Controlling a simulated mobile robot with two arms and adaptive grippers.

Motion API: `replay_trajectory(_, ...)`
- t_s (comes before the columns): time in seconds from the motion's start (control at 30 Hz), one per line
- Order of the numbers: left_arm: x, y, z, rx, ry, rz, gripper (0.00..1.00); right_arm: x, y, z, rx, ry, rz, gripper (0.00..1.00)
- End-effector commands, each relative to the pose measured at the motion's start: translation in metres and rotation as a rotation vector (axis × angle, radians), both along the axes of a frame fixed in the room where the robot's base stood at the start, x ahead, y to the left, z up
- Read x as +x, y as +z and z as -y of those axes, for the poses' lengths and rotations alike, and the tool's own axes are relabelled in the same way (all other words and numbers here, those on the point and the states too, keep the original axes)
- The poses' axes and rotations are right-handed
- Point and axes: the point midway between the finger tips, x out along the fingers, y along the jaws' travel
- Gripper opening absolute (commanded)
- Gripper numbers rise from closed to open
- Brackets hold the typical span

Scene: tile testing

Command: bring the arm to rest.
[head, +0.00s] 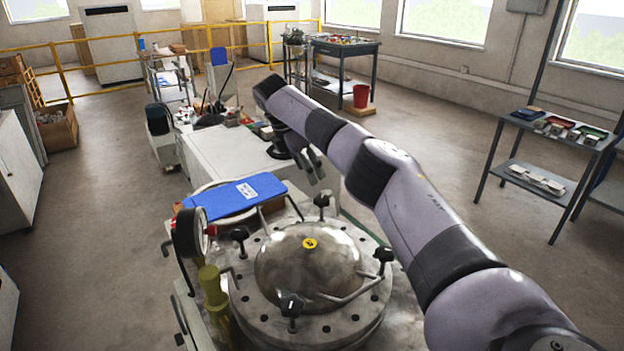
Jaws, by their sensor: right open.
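My right arm comes in from the lower right and reaches up and to the left across the view. My right gripper (312,167) hangs from its end, pointing down, with its fingers apart and nothing seen between them. It is above the near part of the white bench, behind the round metal vessel (308,262). Part of the gripper is dark and small in the picture. My left gripper is not in view.
The vessel has a domed lid, black knobs and a gauge (190,232). A blue clipboard-like board (234,196) lies behind it. A white bench (222,155) stands beyond. A shelf table (552,140) is at right, a red bucket (361,96) farther back. Open floor lies at left and right.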

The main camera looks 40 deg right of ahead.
Motion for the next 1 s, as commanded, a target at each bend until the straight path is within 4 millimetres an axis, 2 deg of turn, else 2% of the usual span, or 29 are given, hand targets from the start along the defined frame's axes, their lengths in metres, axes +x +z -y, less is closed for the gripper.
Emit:
replay_trajectory(0.67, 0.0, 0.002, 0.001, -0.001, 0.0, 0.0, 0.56, 0.0, 0.007, -0.002, 0.0, 0.0, 0.0, 0.56)
replay_trajectory(0.77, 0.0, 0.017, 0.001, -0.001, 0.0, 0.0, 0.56, 0.0, 0.022, -0.002, 0.0, 0.0, 0.001, 0.56)
replay_trajectory(0.87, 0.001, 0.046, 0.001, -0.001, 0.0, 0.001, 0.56, 0.001, 0.052, -0.002, 0.0, 0.0, 0.001, 0.56)
replay_trajectory(1.0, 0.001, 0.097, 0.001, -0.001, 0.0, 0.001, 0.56, 0.0, 0.102, -0.002, 0.0, 0.0, 0.001, 0.56)
